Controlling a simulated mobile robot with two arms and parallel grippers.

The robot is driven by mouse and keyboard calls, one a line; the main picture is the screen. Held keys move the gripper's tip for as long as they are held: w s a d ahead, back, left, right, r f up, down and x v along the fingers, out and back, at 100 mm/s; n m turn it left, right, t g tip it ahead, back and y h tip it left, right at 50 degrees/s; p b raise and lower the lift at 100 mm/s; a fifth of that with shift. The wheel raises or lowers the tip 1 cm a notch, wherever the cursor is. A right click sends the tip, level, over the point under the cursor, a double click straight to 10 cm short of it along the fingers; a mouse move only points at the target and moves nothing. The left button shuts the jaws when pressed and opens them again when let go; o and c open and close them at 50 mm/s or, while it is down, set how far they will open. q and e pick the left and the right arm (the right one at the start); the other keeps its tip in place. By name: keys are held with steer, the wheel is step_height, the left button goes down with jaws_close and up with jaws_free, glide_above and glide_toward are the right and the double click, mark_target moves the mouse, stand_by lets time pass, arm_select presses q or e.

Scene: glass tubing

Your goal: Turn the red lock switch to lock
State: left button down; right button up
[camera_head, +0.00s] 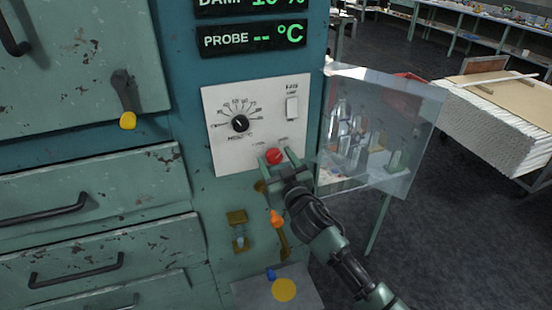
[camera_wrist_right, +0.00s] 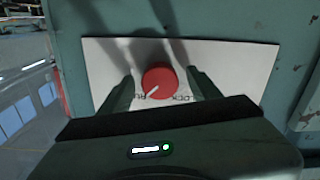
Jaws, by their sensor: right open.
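The red lock switch (camera_head: 274,156) is a round red knob low on the white control panel (camera_head: 226,160). In the right wrist view the knob (camera_wrist_right: 159,80) carries a pale pointer line slanting toward the lower left, with printed labels partly hidden around it. My right gripper (camera_head: 276,160) is open, with one finger on each side of the knob. In the right wrist view gaps show between the knob and both fingers of the gripper (camera_wrist_right: 160,88). My left gripper is not in view.
A black dial (camera_head: 240,123) and a white rocker switch (camera_head: 292,108) sit above on the panel. A clear hinged door (camera_head: 380,130) stands open to the right. Brass latch (camera_head: 238,230) and orange-tipped lever (camera_head: 277,218) are below. Drawers with handles (camera_head: 75,265) are at left.

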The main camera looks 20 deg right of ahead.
jaws_close()
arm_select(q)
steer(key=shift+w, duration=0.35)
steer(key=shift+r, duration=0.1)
arm_select(e)
steer(key=c, duration=1.4)
jaws_free()
steer(key=shift+n, duration=0.4)
steer(key=shift+o, duration=0.2)
steer(key=n, duration=0.3)
steer(key=shift+r+n+p, duration=0.1)
steer(key=shift+n+p, duration=0.25)
steer(key=shift+n, duration=0.05)
steer(key=n, duration=0.4)
steer(key=shift+n+p, duration=0.3)
steer(key=shift+p, duration=0.05)
steer(key=n, duration=0.4)
steer(key=shift+p, duration=0.4)
arm_select(q)
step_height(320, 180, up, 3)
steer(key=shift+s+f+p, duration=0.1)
steer(key=shift+p, duration=0.3)
arm_select(e)
steer(key=n, duration=0.4)
steer(key=shift+n, duration=0.3)
